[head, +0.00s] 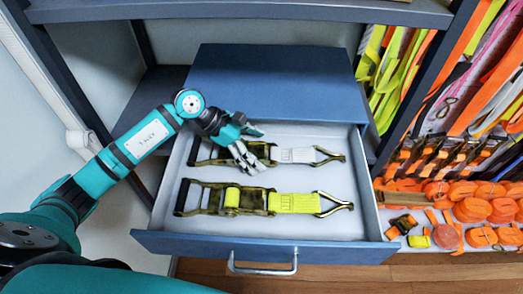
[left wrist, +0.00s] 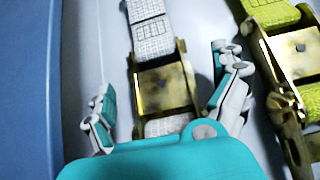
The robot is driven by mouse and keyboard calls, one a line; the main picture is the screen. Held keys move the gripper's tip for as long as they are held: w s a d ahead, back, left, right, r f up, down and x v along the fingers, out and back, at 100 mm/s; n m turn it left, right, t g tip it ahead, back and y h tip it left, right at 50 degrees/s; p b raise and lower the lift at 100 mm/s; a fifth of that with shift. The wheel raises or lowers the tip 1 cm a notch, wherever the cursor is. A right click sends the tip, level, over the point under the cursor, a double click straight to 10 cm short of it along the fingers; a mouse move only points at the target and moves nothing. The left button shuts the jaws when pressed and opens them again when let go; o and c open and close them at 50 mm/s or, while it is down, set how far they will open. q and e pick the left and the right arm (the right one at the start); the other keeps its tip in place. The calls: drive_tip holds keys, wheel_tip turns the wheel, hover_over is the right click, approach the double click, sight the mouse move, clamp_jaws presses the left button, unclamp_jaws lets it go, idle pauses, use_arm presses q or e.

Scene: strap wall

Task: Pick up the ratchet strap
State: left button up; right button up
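Two ratchet straps lie side by side in an open drawer (head: 190,242). The rear ratchet strap has white webbing (head: 298,155), a brassy buckle and a hook at its right end. The front ratchet strap has yellow webbing (head: 292,203) and a similar buckle and hook. My left gripper (head: 252,147) is open over the rear buckle and partly hides it. In the left wrist view its fingers stand on either side of the white strap's buckle (left wrist: 165,88), with visible gaps. The yellow strap (left wrist: 292,62) is just beyond the right finger. My right gripper is not in view.
The blue cabinet top (head: 280,80) stands behind the drawer. The drawer's front wall has a metal handle (head: 262,268). Orange and yellow straps (head: 470,200) hang and lie on shelves at the right. A dark shelf post (head: 420,90) stands between.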

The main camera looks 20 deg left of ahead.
use_arm(q)
drive_tip(key=c, duration=1.6)
drive_tip(key=shift+w+r, duration=0.1)
drive_tip(key=shift+c, duration=0.6)
